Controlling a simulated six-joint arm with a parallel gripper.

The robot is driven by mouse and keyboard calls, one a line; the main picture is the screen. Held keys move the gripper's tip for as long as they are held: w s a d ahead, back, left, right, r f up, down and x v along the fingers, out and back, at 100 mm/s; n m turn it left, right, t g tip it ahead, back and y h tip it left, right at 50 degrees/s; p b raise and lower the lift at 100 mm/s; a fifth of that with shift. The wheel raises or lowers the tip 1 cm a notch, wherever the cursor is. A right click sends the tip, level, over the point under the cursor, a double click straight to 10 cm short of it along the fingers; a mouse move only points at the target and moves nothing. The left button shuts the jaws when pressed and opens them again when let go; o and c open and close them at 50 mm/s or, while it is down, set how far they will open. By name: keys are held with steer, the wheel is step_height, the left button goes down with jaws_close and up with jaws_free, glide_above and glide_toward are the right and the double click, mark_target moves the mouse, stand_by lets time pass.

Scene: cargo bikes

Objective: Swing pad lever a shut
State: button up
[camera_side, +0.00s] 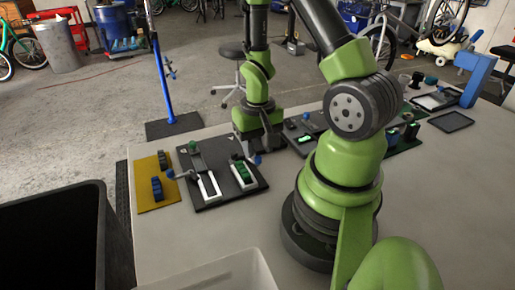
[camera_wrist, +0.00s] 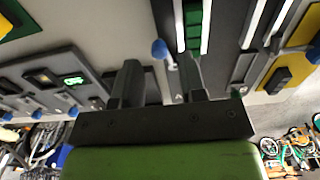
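A dark board (camera_side: 213,197) on the table carries two white-framed slots. The right slot holds a green pad (camera_side: 243,173), which also shows in the wrist view (camera_wrist: 193,25); the left slot (camera_side: 209,186) looks dark inside. One lever ends in a blue knob (camera_side: 257,160) beside the green pad. I cannot read which lever is a. My gripper (camera_wrist: 158,75) is open. The right lever's blue knob (camera_wrist: 159,48) shows just beyond the gap between my fingertips; contact is unclear.
A yellow board (camera_side: 155,193) with blue parts lies left of the dark board. Another dark panel (camera_wrist: 45,82) with a lit green display is on the other side. A black bin (camera_side: 60,240) and a pale tray (camera_side: 225,275) stand at the front.

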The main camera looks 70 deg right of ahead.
mark_target(257, 157)
steer(key=shift+r, duration=1.9)
steer(key=shift+r, duration=0.15)
steer(key=s+a+r+n+t+y, duration=0.1)
steer(key=a+r+n+t, duration=0.1)
steer(key=a+r, duration=0.4)
steer(key=s+a+r+n+t+y, duration=0.1)
steer(key=a+r+t, duration=0.4)
steer(key=r, duration=0.9)
steer(key=shift+s+a+r+n, duration=0.25)
steer(key=shift+s+a+n, duration=0.55)
steer(key=shift+a+n, duration=0.2)
